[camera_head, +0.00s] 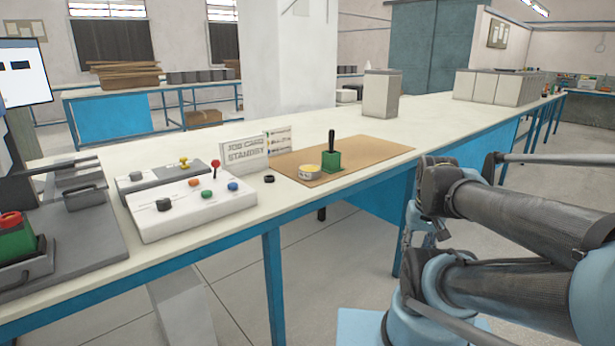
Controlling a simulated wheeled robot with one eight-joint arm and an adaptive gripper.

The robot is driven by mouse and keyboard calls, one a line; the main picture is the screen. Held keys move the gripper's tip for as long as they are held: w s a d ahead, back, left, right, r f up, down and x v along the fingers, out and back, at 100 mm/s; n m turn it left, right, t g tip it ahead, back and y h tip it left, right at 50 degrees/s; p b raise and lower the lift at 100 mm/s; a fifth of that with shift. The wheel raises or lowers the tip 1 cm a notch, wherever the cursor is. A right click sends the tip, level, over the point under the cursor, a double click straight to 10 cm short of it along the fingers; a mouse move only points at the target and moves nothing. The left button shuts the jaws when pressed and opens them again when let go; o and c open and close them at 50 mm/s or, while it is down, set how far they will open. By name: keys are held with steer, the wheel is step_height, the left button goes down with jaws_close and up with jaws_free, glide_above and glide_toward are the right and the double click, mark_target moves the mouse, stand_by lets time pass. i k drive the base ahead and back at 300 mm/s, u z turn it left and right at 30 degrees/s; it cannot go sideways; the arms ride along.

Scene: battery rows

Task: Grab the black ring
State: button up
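A small black ring (268,179) lies flat on the pale worktop, just right of the white control box and left of the brown mat. It is apart from both, and nothing covers it. My arm is folded at the right of the picture, in front of the bench. My gripper (420,238) seems to be the dark jointed part low at the arm's near end, well to the right of the ring. It is small and partly hidden by arm links, so its fingers cannot be made out.
The white control box (190,222) has several coloured knobs and a red-topped lever. A standing card (244,154) is behind the ring. The bench's front edge is near the ring.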

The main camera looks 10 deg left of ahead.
mark_target(269, 178)
steer(key=z, duration=0.7)
steer(key=k, duration=0.85)
steer(key=u, duration=0.7)
steer(key=i, duration=1)
steer(key=z, duration=0.05)
